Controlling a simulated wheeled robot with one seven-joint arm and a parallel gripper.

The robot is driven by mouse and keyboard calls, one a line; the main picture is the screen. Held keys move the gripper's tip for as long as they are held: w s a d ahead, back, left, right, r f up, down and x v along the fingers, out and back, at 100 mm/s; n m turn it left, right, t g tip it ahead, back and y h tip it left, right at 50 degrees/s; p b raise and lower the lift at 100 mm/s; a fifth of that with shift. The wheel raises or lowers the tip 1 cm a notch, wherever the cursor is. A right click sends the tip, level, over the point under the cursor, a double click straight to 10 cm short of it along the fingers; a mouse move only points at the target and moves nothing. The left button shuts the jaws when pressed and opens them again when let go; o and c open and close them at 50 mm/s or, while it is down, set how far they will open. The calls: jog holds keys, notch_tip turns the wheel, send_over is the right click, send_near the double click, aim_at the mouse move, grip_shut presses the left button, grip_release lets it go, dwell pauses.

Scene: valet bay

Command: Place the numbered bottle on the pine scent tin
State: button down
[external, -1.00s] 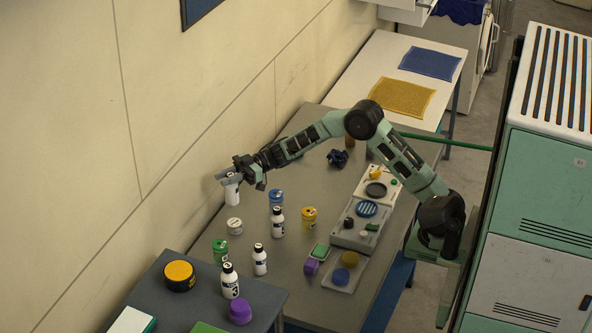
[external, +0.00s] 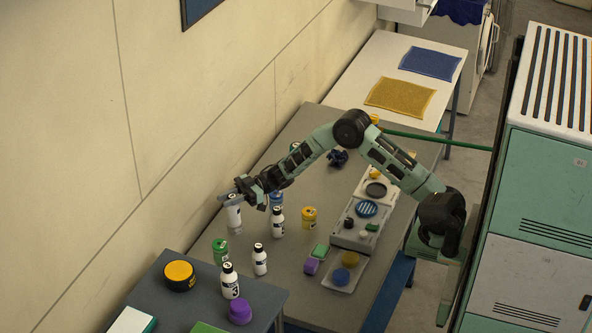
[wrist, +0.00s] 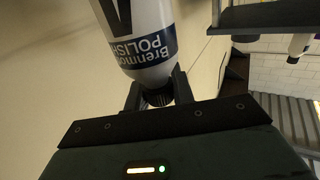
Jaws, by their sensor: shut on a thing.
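My gripper (external: 233,198) is shut on the black cap of a white bottle (external: 234,216), by the wall side of the grey table. The wrist view shows this bottle (wrist: 148,58) held at its neck, with a navy label reading "POLISH" and part of a large dark mark. In the external view the bottle hangs roughly upright over a white tin (external: 235,231), which it partly hides; I cannot tell whether they touch. A green tin (external: 220,251) stands nearer the front. No scent name is readable on any tin.
Other white bottles (external: 278,221), (external: 260,260) stand close by, with a blue tin (external: 276,198) and a yellow tin (external: 309,217). A bottle marked 3 (external: 230,283) stands on the dark front table. Trays (external: 347,238) lie to the right. The wall borders the left.

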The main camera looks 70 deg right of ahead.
jog(key=c, duration=1.2)
grip_release()
jog(key=shift+f, duration=0.1)
jog(key=shift+r, duration=0.25)
jog(key=v, duration=0.1)
jog(key=b+v, duration=0.1)
jog(key=shift+s+d+f, duration=0.1)
jog(key=shift+d+f, duration=0.15)
notch_tip(320, 180, up, 6)
jog(key=shift+s+d+f, duration=0.1)
jog(key=shift+s+d, duration=0.05)
jog(key=shift+r+b, duration=0.3)
jog(key=shift+r, duration=0.45)
